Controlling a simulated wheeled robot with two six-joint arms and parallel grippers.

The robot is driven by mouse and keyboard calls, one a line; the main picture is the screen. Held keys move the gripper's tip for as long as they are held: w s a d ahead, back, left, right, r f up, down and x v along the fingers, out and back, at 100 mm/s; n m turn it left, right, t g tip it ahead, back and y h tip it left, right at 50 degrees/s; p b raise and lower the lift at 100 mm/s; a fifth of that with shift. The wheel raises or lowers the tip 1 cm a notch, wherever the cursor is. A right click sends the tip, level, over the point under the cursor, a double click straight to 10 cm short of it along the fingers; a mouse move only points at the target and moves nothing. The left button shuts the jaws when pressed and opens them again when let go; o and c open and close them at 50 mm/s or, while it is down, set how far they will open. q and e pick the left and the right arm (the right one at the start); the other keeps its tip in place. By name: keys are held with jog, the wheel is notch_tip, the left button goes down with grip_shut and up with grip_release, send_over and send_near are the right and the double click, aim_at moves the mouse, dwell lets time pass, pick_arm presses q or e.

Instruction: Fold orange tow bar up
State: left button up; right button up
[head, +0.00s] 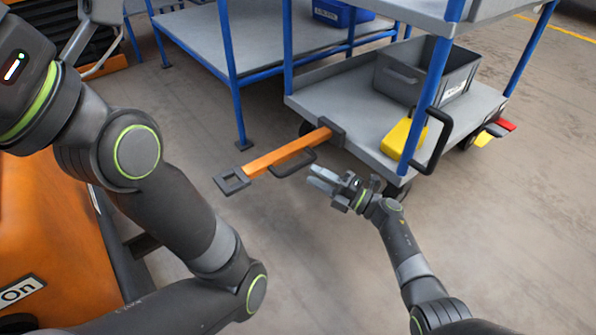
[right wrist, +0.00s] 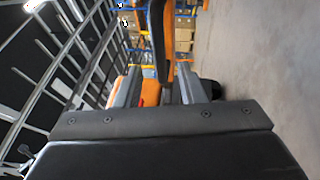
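The orange tow bar (head: 277,154) slopes down and out from the front of the blue-posted cart, above the floor. It has a square dark ring (head: 232,180) at its free end and a black loop handle (head: 294,163) on its side. My right gripper (head: 318,180) is open and empty, just right of and below the handle, apart from it. In the right wrist view the tow bar (right wrist: 168,50) shows beyond the gap between the spread fingers. My left arm's end housing (head: 15,65) is at the upper left edge; its fingers are cut off.
The cart's lower deck (head: 335,98) carries a grey crate (head: 400,85) and a yellow block (head: 403,138) beside a black handle (head: 437,145). An orange vehicle (head: 45,230) fills the lower left. The floor below the bar is clear.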

aim_at(299, 165)
jog(key=b+x, duration=0.2)
jog(key=x, duration=0.4)
jog(key=shift+b, duration=0.35)
grip_shut()
